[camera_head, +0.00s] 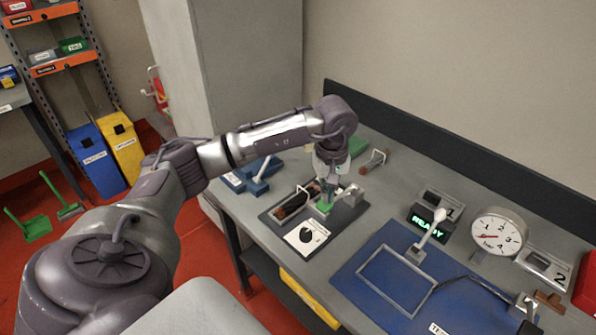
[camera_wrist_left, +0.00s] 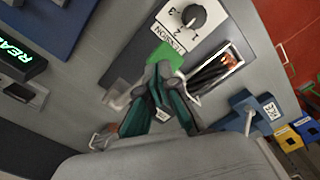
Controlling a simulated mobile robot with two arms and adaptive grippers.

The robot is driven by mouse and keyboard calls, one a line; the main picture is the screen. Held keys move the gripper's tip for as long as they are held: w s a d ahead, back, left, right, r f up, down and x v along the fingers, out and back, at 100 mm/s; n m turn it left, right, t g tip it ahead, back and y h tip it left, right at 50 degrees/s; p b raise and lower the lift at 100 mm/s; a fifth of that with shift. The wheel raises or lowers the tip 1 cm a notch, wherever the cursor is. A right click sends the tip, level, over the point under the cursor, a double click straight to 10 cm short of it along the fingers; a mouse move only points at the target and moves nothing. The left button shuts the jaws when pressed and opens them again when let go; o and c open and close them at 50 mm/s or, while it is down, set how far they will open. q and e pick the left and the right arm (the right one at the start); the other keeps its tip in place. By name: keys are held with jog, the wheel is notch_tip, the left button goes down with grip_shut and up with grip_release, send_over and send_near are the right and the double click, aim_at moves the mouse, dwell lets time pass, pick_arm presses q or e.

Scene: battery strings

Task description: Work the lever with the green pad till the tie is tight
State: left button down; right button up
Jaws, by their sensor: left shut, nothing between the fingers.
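The green pad (camera_head: 324,208) of the lever sits on a dark fixture plate (camera_head: 266,216) on the bench. My left gripper (camera_head: 331,196) is shut and empty, pointing down right at the pad. In the left wrist view the shut fingertips (camera_wrist_left: 166,70) overlap the edge of the green pad (camera_wrist_left: 167,56); I cannot tell whether they touch it. A bundle of dark strings (camera_head: 296,201) lies in a framed slot beside the pad; it also shows in the left wrist view (camera_wrist_left: 212,75). The tie itself is hard to make out. My right gripper is not in view.
A tension dial card (camera_head: 306,235) lies at the plate's front. A blue mat (camera_head: 372,268) with a frame, a lit READY display (camera_head: 428,221) and a round gauge (camera_head: 498,232) stand to the right. A blue tool (camera_head: 258,176) stands left of the plate.

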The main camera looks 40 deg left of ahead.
pick_arm(q)
notch_tip(320, 180, up, 8)
jog(key=p, duration=0.3)
jog(key=shift+w+f, duration=0.25)
jog(key=shift+w, duration=0.15)
jog(key=shift+f, duration=0.1)
dwell(0.5)
jog(key=shift+s+f+b, duration=0.2)
jog(key=shift+f+b, duration=1.1)
jog(key=shift+f, duration=0.35)
jog(key=shift+s+f+b, duration=0.2)
jog(key=shift+f+b, duration=1.15)
jog(key=shift+f, duration=0.35)
jog(key=shift+s+f+b, duration=0.2)
jog(key=shift+f+b, duration=1.1)
jog(key=shift+f, duration=0.35)
notch_tip(320, 180, up, 10)
jog(key=w+p, duration=0.1)
jog(key=p, duration=0.4)
jog(key=shift+p, duration=0.4)
jog(key=shift+w, duration=0.1)
